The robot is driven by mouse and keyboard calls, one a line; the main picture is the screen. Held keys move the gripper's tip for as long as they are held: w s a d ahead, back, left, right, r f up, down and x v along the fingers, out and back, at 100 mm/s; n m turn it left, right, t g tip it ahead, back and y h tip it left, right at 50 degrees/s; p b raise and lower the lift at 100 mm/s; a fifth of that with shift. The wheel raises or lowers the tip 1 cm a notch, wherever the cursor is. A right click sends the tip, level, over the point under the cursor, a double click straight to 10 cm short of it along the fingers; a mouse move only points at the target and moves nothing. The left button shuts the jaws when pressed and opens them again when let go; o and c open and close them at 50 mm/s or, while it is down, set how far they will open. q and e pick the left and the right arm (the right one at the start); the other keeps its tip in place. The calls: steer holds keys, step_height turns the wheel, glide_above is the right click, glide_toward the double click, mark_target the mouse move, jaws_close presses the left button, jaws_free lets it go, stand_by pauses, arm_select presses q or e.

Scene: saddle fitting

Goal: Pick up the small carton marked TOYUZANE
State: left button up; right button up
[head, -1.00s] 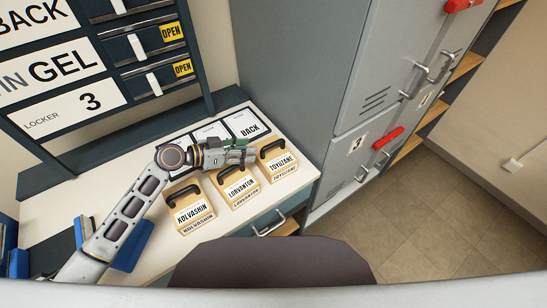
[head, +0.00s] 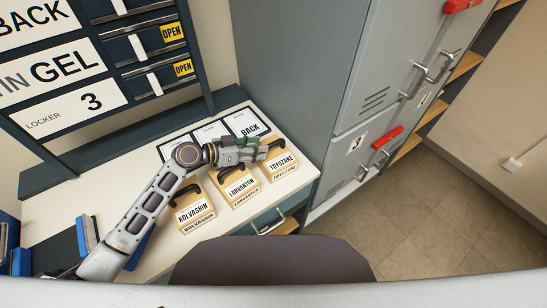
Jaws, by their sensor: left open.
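The small carton marked TOYUZANE (head: 284,165) stands on the white counter at the right end of a row of three tan cartons. Its label faces me. Its dark top handle is partly hidden by my left gripper. My left gripper (head: 264,149) is open, with its fingertips over the handle area of this carton; I cannot tell whether they touch it. My right gripper is not in view.
The LORVANTON carton (head: 242,189) and the KOLVASHIN carton (head: 193,213) stand to the left. A card marked BACK (head: 248,128) lies behind. Grey lockers (head: 366,110) rise close on the right.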

mark_target(274, 153)
arm_select(q)
steer(key=shift+w+r+p+x, duration=0.1)
steer(key=shift+p+x, duration=0.15)
steer(key=shift+x, duration=0.45)
steer(key=shift+w+r+p+x, duration=0.1)
steer(key=shift+p+x, duration=0.1)
steer(key=shift+x, duration=0.5)
steer(key=shift+w+d+f, duration=0.3)
steer(key=shift+d, duration=0.25)
steer(key=shift+w+d+f, duration=0.1)
steer(key=shift+d+f, duration=0.05)
steer(key=shift+d, duration=0.05)
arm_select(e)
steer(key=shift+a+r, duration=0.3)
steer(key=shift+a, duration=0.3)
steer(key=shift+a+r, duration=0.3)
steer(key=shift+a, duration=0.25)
